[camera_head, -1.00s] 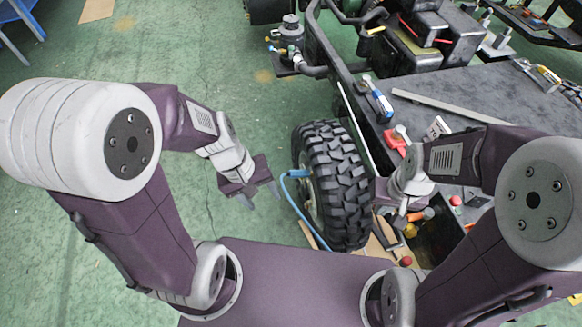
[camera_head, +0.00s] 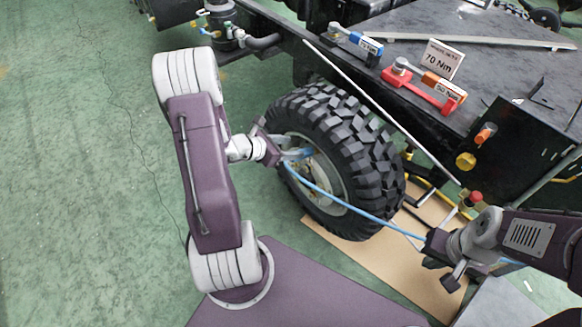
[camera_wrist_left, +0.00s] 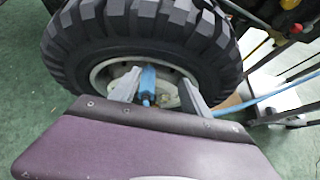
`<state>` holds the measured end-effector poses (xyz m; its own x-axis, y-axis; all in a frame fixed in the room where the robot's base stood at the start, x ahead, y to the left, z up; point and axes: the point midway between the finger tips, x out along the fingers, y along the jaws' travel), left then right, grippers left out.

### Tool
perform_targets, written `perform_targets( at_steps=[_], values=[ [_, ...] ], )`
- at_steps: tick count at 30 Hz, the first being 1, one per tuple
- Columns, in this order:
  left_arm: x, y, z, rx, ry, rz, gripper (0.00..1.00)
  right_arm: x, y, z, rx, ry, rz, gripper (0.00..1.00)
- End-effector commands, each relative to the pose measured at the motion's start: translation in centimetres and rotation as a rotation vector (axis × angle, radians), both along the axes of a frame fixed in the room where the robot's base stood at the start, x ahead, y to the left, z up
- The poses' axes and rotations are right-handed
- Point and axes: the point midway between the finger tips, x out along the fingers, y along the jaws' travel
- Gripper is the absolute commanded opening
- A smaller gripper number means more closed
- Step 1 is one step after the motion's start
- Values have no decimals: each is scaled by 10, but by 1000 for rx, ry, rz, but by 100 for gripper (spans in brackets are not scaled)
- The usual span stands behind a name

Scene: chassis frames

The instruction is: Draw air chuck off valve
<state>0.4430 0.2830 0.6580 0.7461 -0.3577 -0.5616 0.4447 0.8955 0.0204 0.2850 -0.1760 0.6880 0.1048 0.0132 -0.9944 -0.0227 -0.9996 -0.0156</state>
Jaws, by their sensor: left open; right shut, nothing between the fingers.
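The blue air chuck (camera_wrist_left: 148,84) is at the hub of the black knobbly tyre (camera_head: 345,150). In the left wrist view it lies between the two grey fingers of my left gripper (camera_wrist_left: 158,90), with visible gaps beside it. My left gripper (camera_head: 296,147) is open at the wheel's hub side. The valve is hidden or too small to make out, so I cannot tell whether the chuck is seated. A blue hose (camera_head: 345,204) runs from the chuck rightward past the tyre. My right gripper (camera_head: 449,272) is shut and empty near the lower right.
The dark chassis bench (camera_head: 400,75) stands behind the wheel, with a blue torque wrench (camera_head: 362,43), a red one (camera_head: 425,92) and a 70 Nm card (camera_head: 441,60). A cardboard sheet (camera_head: 370,262) lies under the wheel. The green floor at left is clear.

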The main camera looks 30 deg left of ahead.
Motion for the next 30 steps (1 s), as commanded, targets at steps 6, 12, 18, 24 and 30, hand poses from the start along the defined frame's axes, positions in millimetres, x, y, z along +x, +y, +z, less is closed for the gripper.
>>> perform_targets(
  at_steps=[6,12,18,24,30],
  values=[
    [-12,24,-38,-18,20,72,55,0,0,-28,0,-1,0,0],
    [-8,22,-39,-17,20,70,55,0,0,-29,0,-1,0,0],
    [10,14,-56,-17,20,66,55,0,0,-43,0,-1,0,0],
    [33,4,-73,-15,18,66,55,0,0,-59,0,-1,0,0],
    [50,-3,-84,-16,19,66,55,0,0,-72,0,-1,0,0]
  ],
)
